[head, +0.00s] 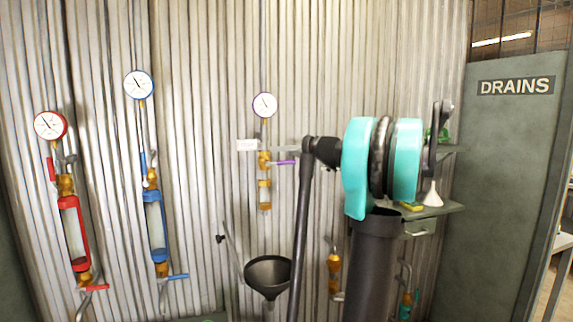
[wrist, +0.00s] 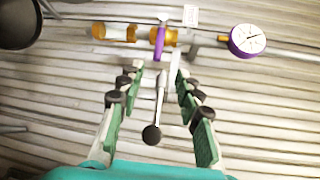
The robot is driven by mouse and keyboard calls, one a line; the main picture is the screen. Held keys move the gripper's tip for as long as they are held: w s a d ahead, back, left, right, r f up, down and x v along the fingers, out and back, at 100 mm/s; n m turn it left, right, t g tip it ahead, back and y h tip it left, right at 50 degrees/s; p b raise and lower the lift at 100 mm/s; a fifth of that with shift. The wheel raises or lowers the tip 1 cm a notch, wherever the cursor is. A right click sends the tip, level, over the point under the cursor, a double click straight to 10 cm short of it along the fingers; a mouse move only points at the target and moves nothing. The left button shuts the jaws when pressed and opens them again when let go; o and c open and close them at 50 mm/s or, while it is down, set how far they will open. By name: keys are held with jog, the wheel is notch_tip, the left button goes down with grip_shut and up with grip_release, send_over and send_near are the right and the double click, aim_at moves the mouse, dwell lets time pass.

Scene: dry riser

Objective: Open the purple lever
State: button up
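The purple lever (head: 284,162) sticks out level to the right from a brass valve (head: 264,161) below the purple-rimmed gauge (head: 264,105). In the wrist view the purple lever (wrist: 160,40) lies just ahead of my fingertips, near the line between them. My gripper (wrist: 156,78) is open, with its green-padded fingers spread to both sides. A thin grey rod with a black ball end (wrist: 152,134) shows between the fingers; I cannot tell what it belongs to. Neither finger visibly touches the lever. I cannot make out the gripper in the head view.
Red (head: 74,235) and blue (head: 155,225) gauge lines stand to the left on the corrugated wall. A black funnel (head: 268,275) sits below the valve. A shelf (head: 432,210) with small items is at right, beside the DRAINS panel (head: 500,180). My arm covers the middle right.

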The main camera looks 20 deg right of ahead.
aim_at(289, 162)
jog(key=x, duration=1.6)
jog(key=shift+w+a+f, duration=0.1)
jog(key=shift+w+a, duration=0.05)
jog(key=shift+a, duration=0.15)
jog(key=shift+c, duration=0.2)
grip_shut()
